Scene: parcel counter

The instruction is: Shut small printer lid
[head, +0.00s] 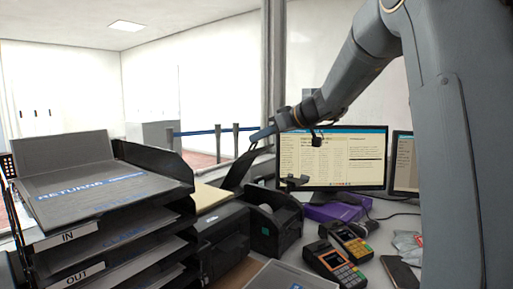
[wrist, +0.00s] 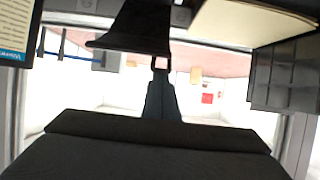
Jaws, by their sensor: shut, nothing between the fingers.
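The small printer (head: 264,238) is a black box on the counter, with a pale roll (head: 288,209) showing in its open top. Its dark lid (head: 238,170) stands raised behind it, leaning up and to the right. In the wrist view the lid (wrist: 130,30) is a black flared shape at the top. My gripper (head: 254,138) is shut and empty, close to the lid's raised upper edge. In the wrist view the fingertips (wrist: 161,65) lie right by that edge. I cannot tell whether they touch it.
A stack of black document trays (head: 110,225) fills the left. A larger black printer (head: 222,240) stands beside the small one. A monitor (head: 332,158) and purple box (head: 325,210) are behind right. Two card terminals (head: 335,265) lie in front. A tan folder (head: 207,197) lies behind.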

